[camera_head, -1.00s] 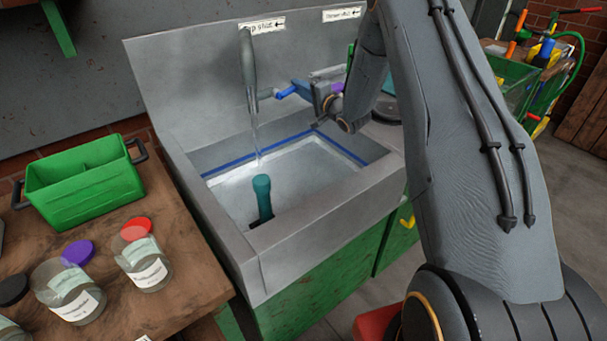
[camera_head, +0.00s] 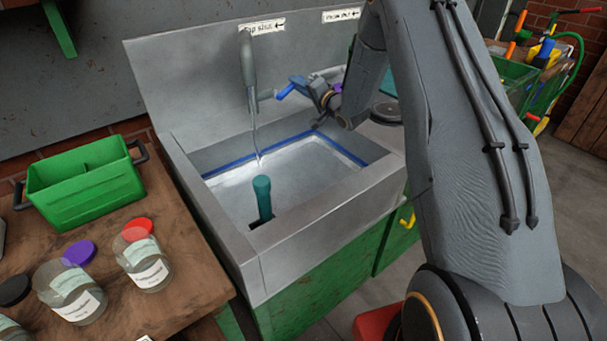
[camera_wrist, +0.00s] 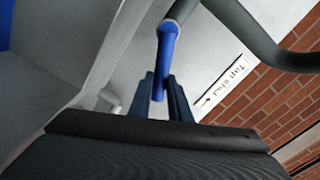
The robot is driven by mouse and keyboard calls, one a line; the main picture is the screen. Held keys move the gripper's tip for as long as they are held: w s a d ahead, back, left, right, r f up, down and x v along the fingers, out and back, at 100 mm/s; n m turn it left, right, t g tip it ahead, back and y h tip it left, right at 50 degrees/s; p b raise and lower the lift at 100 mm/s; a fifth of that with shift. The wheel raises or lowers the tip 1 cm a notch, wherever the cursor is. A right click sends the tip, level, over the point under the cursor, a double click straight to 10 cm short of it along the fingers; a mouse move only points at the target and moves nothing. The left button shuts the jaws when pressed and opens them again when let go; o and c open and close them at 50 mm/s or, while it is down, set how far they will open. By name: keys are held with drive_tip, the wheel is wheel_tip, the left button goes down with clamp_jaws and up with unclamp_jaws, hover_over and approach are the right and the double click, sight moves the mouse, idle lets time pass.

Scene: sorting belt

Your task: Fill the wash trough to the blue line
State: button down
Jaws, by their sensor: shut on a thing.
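The wash trough (camera_head: 278,248) is a grey metal basin with a blue line (camera_head: 340,150) around its inner walls. Pale water (camera_head: 310,172) stands in it, its surface close under the line; the exact gap is hard to judge. A thin stream runs from the tap spout (camera_head: 249,65) into the water. A teal upright pipe (camera_head: 262,197) stands at the near side of the basin. My gripper (camera_wrist: 160,88) is shut on the blue tap handle (camera_wrist: 166,50), which also shows in the head view (camera_head: 285,92). The fingers lie either side of the handle.
A green crate (camera_head: 85,185) and several lidded jars (camera_head: 148,265) stand on the wooden bench at left.

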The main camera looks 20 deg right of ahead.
drive_tip(key=shift+a, duration=0.2)
drive_tip(key=shift+s+a+r+n, duration=0.15)
drive_tip(key=shift+a+r+n, duration=0.2)
drive_tip(key=shift+n, duration=0.45)
drive_tip(key=shift+s+a+r+n, duration=0.15)
drive_tip(key=shift+r+n, duration=0.25)
drive_tip(key=shift+n, duration=0.4)
drive_tip(key=shift+s+a+r+n, duration=0.15)
drive_tip(key=shift+a+r+n, duration=0.15)
drive_tip(key=shift+n, duration=0.45)
drive_tip(key=shift+s+a+r+n, duration=0.1)
drive_tip(key=shift+a+r+n, duration=0.2)
drive_tip(key=shift+n, duration=0.45)
drive_tip(key=shift+s+a+r+n, duration=0.15)
drive_tip(key=shift+a+n, duration=0.15)
drive_tip(key=shift+n, duration=0.3)
idle(4.1)
